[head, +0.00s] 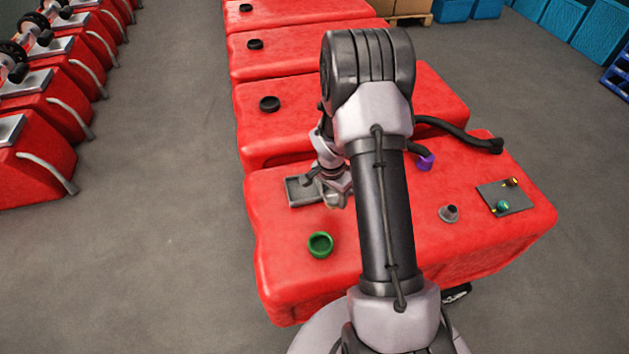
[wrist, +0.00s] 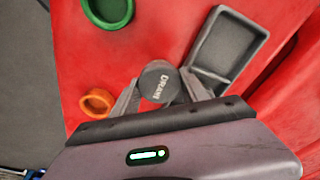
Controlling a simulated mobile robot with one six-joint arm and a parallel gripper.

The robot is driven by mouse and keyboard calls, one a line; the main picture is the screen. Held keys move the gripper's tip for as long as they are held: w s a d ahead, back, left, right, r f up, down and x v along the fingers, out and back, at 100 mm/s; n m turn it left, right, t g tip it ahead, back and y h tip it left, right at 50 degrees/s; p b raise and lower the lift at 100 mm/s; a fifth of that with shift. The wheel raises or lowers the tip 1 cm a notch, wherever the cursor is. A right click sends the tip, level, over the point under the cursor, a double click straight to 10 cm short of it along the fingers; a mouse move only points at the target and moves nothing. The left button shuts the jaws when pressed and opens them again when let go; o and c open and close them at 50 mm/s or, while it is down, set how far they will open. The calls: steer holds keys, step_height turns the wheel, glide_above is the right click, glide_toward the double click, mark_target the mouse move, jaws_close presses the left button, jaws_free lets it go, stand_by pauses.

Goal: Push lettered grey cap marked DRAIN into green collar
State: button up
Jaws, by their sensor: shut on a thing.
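The grey cap (wrist: 158,82) is round, with the word DRAIN on its face turned to the wrist camera. My gripper (wrist: 160,88) is shut on it, with one finger on each side. In the head view my gripper (head: 336,194) is over the red tank top, just right of the grey tray, and the cap cannot be made out clearly. The green collar (head: 320,254) is an open ring on the tank top, nearer the head camera than my gripper. It also shows at the top of the wrist view (wrist: 107,24), apart from the cap and empty.
A grey tray (wrist: 196,84) lies beside the cap, with an orange ring (wrist: 97,112) on the other side. A grey cone-shaped fitting (head: 449,214), a plate with knobs (head: 518,201) and a purple-ended hose (head: 425,162) are to the right.

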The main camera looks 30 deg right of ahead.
steer(key=s, duration=0.3)
steer(key=shift+s+d+r, duration=0.15)
steer(key=shift+s+r, duration=0.1)
steer(key=shift+r, duration=0.05)
steer(key=s+a+r+n+b, duration=0.4)
steer(key=s+a+n+b, duration=0.15)
steer(key=a, duration=0.35)
steer(key=shift+n+t, duration=0.25)
steer(key=shift+t, duration=0.05)
steer(key=f+b, duration=0.1)
steer(key=f, duration=0.1)
steer(key=w+f+b, duration=0.1)
steer(key=f+b, duration=0.1)
steer(key=f, duration=0.1)
steer(key=shift+a+f+b, duration=0.1)
steer(key=shift+a+b, duration=0.05)
steer(key=shift+b, duration=0.15)
steer(key=shift+f, duration=0.1)
steer(key=shift+f+b, duration=0.3)
steer(key=shift+b, duration=0.35)
steer(key=shift+f+b, duration=0.4)
steer(key=shift+b, duration=0.1)
steer(key=shift+f, duration=0.15)
steer(key=shift+f+b, duration=0.25)
steer(key=shift+b, duration=0.3)
steer(key=shift+f, duration=0.1)
